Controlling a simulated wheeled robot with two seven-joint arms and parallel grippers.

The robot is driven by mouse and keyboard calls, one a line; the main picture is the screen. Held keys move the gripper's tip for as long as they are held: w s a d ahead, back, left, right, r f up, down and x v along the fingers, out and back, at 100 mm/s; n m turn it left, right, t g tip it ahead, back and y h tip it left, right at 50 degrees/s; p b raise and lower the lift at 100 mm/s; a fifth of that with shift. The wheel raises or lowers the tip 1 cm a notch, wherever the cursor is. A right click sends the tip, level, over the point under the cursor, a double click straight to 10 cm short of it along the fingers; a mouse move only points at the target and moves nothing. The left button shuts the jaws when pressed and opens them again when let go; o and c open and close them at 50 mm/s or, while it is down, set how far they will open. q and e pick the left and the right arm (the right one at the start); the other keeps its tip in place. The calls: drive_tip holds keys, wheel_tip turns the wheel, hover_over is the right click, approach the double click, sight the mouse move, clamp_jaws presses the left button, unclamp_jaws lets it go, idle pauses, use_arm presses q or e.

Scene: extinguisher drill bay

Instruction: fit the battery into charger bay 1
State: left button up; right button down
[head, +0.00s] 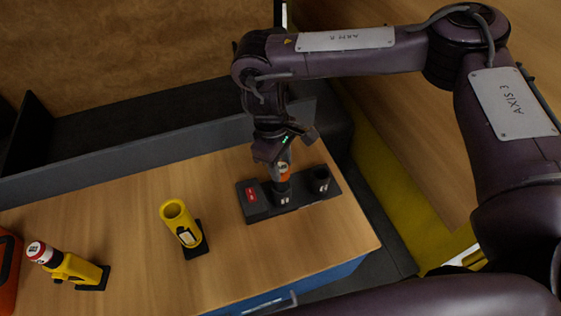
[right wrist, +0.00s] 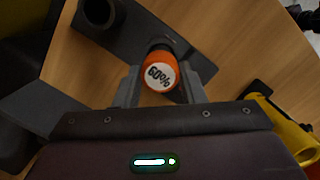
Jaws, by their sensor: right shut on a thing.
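The battery (head: 284,172) has an orange band, and its white end marked 60% faces the camera in the right wrist view (right wrist: 158,75). My right gripper (head: 281,158) is shut on it, with one finger on each side in the right wrist view (right wrist: 160,84). The dark charger (head: 262,213) lies on the table with two round bays. The battery is upright at the left bay (head: 283,194); I cannot tell how deep it sits. The right bay (head: 322,180) is empty. The bay numbers are too small to read. My left gripper is out of view.
A yellow tube holder (head: 180,226) stands left of the charger. A yellow tool (head: 75,268) with a red and white end lies farther left, beside an orange case (head: 8,262). A grey ledge (head: 120,173) runs behind the table. The table between is clear.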

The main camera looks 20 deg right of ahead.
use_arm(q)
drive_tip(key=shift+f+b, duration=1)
use_arm(e)
drive_tip(key=shift+f, duration=2.25)
drive_tip(key=c, duration=0.8)
unclamp_jaws()
drive_tip(key=shift+c, duration=0.2)
drive_tip(key=shift+r, duration=0.1)
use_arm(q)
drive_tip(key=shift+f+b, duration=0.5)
use_arm(e)
drive_tip(key=shift+w+a+r, duration=0.15)
drive_tip(key=shift+r, duration=1.1)
drive_tip(key=shift+w+a+r, duration=0.1)
drive_tip(key=shift+w+r, duration=0.05)
drive_tip(key=shift+r, duration=1.15)
drive_tip(key=shift+w+a+r, duration=0.15)
drive_tip(key=shift+r, duration=1.1)
